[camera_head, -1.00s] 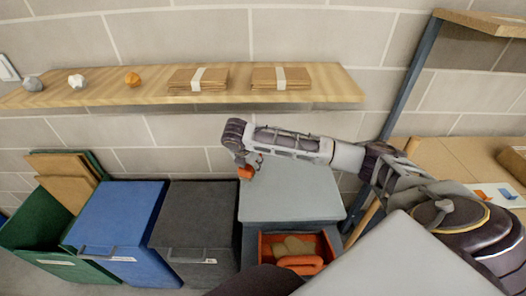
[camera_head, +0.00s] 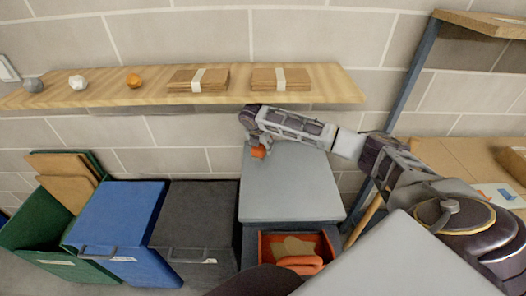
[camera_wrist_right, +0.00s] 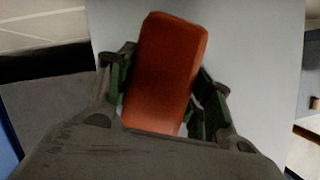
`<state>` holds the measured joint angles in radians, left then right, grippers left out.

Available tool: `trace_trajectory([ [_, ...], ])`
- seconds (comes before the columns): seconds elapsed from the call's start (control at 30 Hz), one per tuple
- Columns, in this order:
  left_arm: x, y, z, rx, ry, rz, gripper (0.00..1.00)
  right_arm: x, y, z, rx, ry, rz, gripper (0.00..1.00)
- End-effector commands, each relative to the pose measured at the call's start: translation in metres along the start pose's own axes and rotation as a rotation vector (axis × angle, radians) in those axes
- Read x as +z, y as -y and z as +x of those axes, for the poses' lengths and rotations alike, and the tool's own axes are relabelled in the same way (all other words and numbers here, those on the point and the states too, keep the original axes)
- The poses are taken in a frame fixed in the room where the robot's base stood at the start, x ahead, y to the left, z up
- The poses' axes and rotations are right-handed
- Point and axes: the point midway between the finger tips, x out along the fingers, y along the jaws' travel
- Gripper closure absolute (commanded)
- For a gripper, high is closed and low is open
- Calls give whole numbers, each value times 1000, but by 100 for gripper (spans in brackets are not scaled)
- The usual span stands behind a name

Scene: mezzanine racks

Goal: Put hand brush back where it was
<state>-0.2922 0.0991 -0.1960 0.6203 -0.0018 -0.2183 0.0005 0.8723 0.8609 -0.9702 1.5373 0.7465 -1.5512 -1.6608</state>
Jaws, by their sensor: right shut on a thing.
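My right gripper (camera_head: 256,147) is shut on an orange-red, smooth, rounded block, taken as the hand brush (camera_head: 259,152). In the right wrist view the hand brush (camera_wrist_right: 165,72) stands out between the two green-padded fingers and leans slightly right; no bristles show. The gripper holds it over the far left part of a grey cabinet top (camera_head: 290,190); whether it touches the top I cannot tell. Below the top is an open drawer with an orange lining (camera_head: 332,254). It holds a tan thing (camera_head: 295,246) and an orange rolled thing (camera_head: 302,264). My left gripper is not in view.
A wooden shelf (camera_head: 335,88) with paper bundles and small lumps runs along the wall above. Black (camera_head: 195,225), blue (camera_head: 118,225) and green (camera_head: 25,235) bins stand left of the cabinet. A blue-grey post (camera_head: 408,95) rises at right, beside a cardboard-coloured surface (camera_head: 440,160).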

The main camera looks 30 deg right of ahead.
Motion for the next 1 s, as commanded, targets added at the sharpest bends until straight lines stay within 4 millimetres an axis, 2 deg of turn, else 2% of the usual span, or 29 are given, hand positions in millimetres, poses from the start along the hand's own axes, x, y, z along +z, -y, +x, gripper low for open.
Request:
trace_trajectory([
  [0.23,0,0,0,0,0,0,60,1,0,0,1,0,0,71],
  [0.4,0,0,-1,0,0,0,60,10,0,5,0,0,1,71],
  [0.7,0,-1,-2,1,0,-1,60,-4,0,34,0,0,0,71],
  [1.0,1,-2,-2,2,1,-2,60,-4,0,36,1,1,0,71],
])
